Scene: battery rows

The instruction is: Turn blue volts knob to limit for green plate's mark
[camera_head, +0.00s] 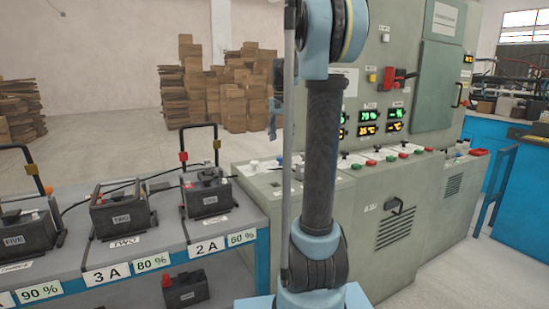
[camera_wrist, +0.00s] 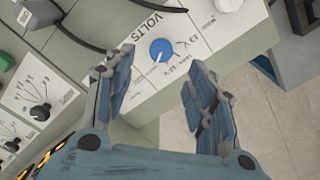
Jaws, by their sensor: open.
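The blue volts knob (camera_wrist: 162,49) is in the wrist view, on a pale panel beside the printed word VOLTS. A white pointer line on it slants toward the lower left. Small voltage marks are printed around it, too small to read surely. My gripper (camera_wrist: 158,66) is open, with one finger on each side below the knob, and no contact shows. In the head view my arm hides much of the console, and I cannot make out the knob. Green plates reading 90 % (camera_head: 40,291), 80 % (camera_head: 153,262) and 60 % (camera_head: 241,238) are on the bench's front edge.
Black batteries (camera_head: 121,214) stand on the grey bench (camera_head: 165,229) at left. The green-grey console (camera_head: 375,205) carries lit displays and several small knobs. In the wrist view, a black knob (camera_wrist: 40,111) and a dark cable (camera_wrist: 85,38) lie left of the blue knob.

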